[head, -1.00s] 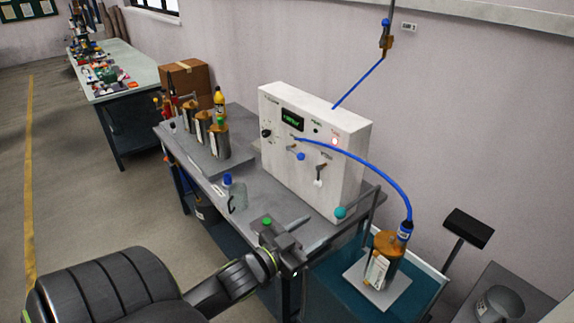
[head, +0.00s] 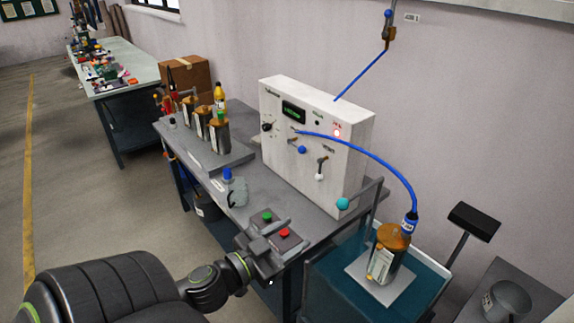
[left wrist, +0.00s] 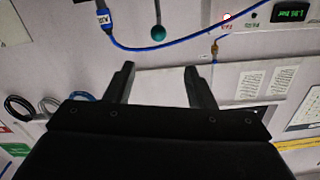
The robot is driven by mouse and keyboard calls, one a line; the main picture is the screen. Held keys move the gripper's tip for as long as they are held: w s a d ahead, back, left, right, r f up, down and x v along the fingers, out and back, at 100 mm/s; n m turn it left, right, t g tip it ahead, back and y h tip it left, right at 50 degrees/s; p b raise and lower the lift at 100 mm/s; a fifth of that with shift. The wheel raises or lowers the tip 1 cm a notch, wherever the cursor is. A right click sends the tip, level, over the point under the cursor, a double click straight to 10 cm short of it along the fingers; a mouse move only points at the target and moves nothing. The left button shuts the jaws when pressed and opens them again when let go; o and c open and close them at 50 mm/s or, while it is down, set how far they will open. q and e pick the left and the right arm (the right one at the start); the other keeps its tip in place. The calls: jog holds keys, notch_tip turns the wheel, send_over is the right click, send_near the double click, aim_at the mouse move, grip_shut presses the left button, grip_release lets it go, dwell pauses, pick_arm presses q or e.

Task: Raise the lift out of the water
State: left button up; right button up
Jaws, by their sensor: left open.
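The lift is a pale plate (head: 366,287) in the teal water tank (head: 322,279), carrying an orange-brown canister (head: 394,240) with a blue hose connector (head: 409,222) on top. I cannot tell the plate's exact height against the water. A grey button box on the bench's front edge has a green button (head: 267,215) and a red button (head: 284,232). My left gripper (head: 266,243) is open and empty, close in front of that box; I cannot tell if it touches. Its two fingers (left wrist: 160,82) show spread apart in the left wrist view. My right gripper is not in view.
A white test panel (head: 350,130) with a lit red lamp stands on the bench. The blue hose (head: 372,153) arcs from it to the canister. A teal ball knob (head: 343,203) stands by the tank. Several canisters (head: 219,133) stand on the bench's left.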

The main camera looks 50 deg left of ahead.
pick_arm(q)
jog(key=shift+s+d, duration=0.1)
jog(key=shift+s, duration=0.25)
dwell(0.5)
jog(key=a+f+n+g+y+b, duration=0.15)
jog(key=a+f, duration=0.25)
jog(key=f, duration=0.5)
jog(key=a+f+n+g+y, duration=0.15)
jog(key=a+f, duration=0.25)
jog(key=f, duration=0.4)
jog(key=s+a+f+g+y, duration=0.1)
jog(key=s+f+g, duration=0.2)
jog(key=f, duration=0.7)
jog(key=s+a+f+g+y, duration=0.1)
jog(key=s+a+f+g, duration=0.15)
jog(key=f, duration=0.75)
jog(key=s+d+f+n+g+b, duration=0.1)
jog(key=s+d+f+g, duration=0.15)
jog(key=s+f, duration=0.45)
jog(key=s+d+f+g+b, duration=0.1)
jog(key=s+d+f+g, duration=0.15)
jog(key=s+f, duration=0.45)
jog(key=s+d+f+g+h, duration=0.2)
jog(key=s+d+f+g, duration=0.1)
jog(key=s+d+f, duration=0.6)
jog(key=shift+s+d+f, duration=0.25)
jog(key=shift+d+f, duration=0.3)
